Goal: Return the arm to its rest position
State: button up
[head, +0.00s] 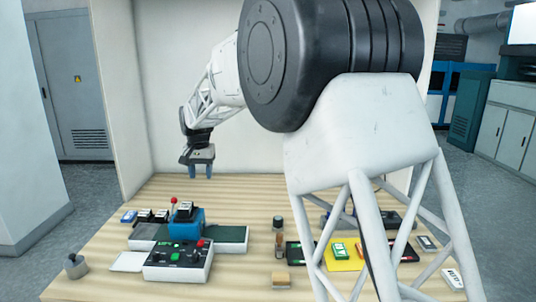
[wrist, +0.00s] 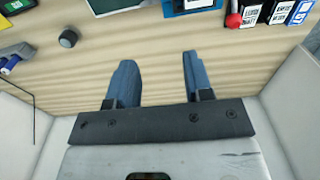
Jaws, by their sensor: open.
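My gripper (head: 199,171) hangs above the back part of the wooden table (head: 105,238) in the head view, left of the middle. Its two blue fingers point down and are apart, with nothing between them. The wrist view also shows my gripper (wrist: 160,75) open and empty over bare wood. The large joint and white lattice links of my own arm fill the middle and right of the head view and hide part of the table.
A blue machine (head: 186,222) with a red-knobbed lever stands below and in front of my gripper. White walls stand behind and left.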

jog(key=s+d+r+t, duration=0.1)
jog(key=s+d+r, duration=0.2)
jog(key=s+d, duration=0.9)
jog(key=s+d+r, duration=0.4)
jog(key=s+d, duration=0.5)
jog(key=d, duration=0.5)
jog(key=s+d+f, duration=0.3)
jog(key=s+d, duration=0.2)
jog(key=s, duration=0.5)
jog(key=s+d+f, duration=0.3)
jog(key=s+d, duration=0.2)
jog(key=s, duration=0.5)
jog(key=s+d+f+t, duration=0.1)
jog(key=s+d+f, duration=0.3)
jog(key=s, duration=0.5)
jog(key=shift+s+d, duration=0.4)
